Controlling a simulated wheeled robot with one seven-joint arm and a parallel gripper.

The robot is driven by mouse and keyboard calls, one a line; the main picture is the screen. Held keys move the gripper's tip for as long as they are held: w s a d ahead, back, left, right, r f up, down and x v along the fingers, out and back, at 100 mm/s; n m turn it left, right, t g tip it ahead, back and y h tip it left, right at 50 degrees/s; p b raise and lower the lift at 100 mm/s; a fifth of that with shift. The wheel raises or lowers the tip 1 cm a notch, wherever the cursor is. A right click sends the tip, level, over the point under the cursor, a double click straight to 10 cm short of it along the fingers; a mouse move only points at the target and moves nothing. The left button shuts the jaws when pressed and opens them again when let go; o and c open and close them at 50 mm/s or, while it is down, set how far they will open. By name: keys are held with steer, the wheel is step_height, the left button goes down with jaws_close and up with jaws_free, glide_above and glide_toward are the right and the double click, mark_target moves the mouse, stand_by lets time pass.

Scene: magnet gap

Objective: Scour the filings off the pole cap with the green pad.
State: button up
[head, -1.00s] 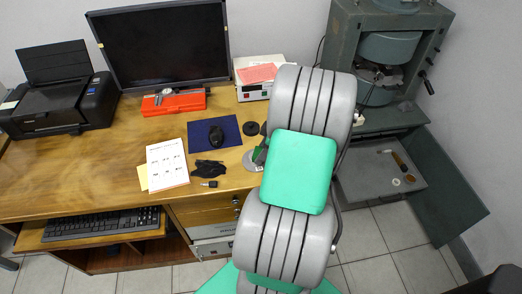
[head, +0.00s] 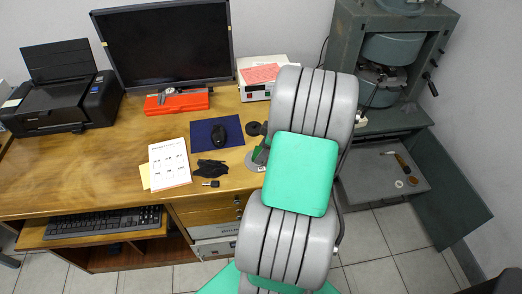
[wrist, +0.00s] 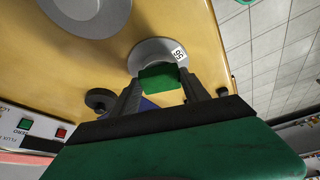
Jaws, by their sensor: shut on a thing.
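The pole cap (head: 251,167) is a grey round piece on the desk's right part, partly hidden by my arm in the head view. In the wrist view the pole cap (wrist: 150,51) carries a white numbered label. The green pad (wrist: 161,82) is held between the two dark fingers of my gripper (wrist: 163,88). The pad overlaps the near edge of the cap in that view; I cannot tell whether it touches. A bit of green pad (head: 260,155) shows over the cap in the head view. Filings are too small to make out.
A black round piece (head: 253,128), a dark mouse pad (head: 230,127) with a mouse, a black cloth (head: 210,167) and a small key-like item (head: 210,183) lie nearby. A second grey round piece (wrist: 90,14) lies beyond the cap. A switch box (wrist: 30,130) stands behind.

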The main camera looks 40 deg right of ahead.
steer(key=shift+r+p, duration=2.25)
steer(key=shift+r, duration=1.3)
